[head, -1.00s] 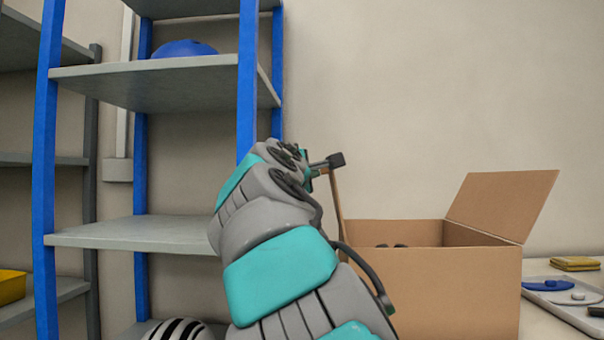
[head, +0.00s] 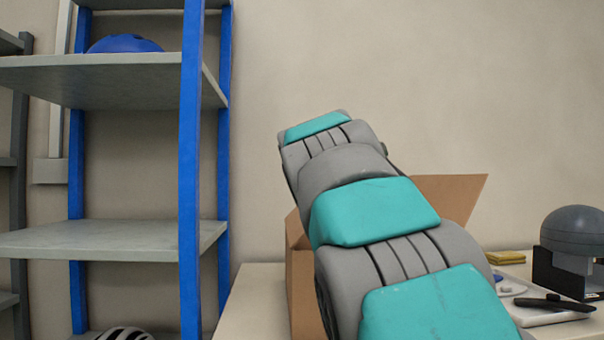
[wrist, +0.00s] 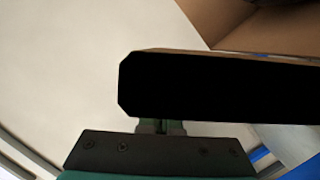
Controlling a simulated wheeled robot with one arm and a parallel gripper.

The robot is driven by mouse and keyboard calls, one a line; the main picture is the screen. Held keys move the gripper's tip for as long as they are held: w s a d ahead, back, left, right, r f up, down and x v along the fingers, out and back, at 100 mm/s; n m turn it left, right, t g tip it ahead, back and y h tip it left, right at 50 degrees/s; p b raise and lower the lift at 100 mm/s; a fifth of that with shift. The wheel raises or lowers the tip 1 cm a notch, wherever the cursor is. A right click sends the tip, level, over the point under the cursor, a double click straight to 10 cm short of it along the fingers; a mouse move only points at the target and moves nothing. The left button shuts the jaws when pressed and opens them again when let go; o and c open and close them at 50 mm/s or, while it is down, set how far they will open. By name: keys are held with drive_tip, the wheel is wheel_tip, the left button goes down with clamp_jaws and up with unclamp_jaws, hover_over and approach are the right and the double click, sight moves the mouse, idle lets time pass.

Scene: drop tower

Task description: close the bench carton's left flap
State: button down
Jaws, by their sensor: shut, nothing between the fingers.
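The brown carton (head: 303,295) stands on the bench, mostly hidden behind my arm in the head view. A brown strip of cardboard (head: 296,229) shows at its upper left, beside my arm. It may be the left flap, but its angle and how far it is folded cannot be told. The right flap (head: 455,195) stands open, leaning outward to the right. My gripper is hidden behind my arm in the head view. In the wrist view my gripper (wrist: 215,88) is a dark, shut, empty shape, with carton cardboard (wrist: 225,22) beyond it at the upper right.
A blue-posted shelf rack (head: 190,170) stands left of the bench (head: 250,290). Right of the carton are a yellow cloth (head: 505,257), a pale tray (head: 545,315) with a dark tool, and a grey dome (head: 574,232) in a black holder. The wall behind is bare.

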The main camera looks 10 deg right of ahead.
drive_tip(key=d+f+m+y+b, duration=0.2)
drive_tip(key=d+f+m+b, duration=0.1)
drive_tip(key=d+f+m, duration=0.3)
drive_tip(key=shift+s+d+f, duration=0.15)
drive_tip(key=shift+d+f, duration=0.05)
drive_tip(key=shift+f, duration=0.1)
drive_tip(key=shift+y, duration=0.3)
idle(0.4)
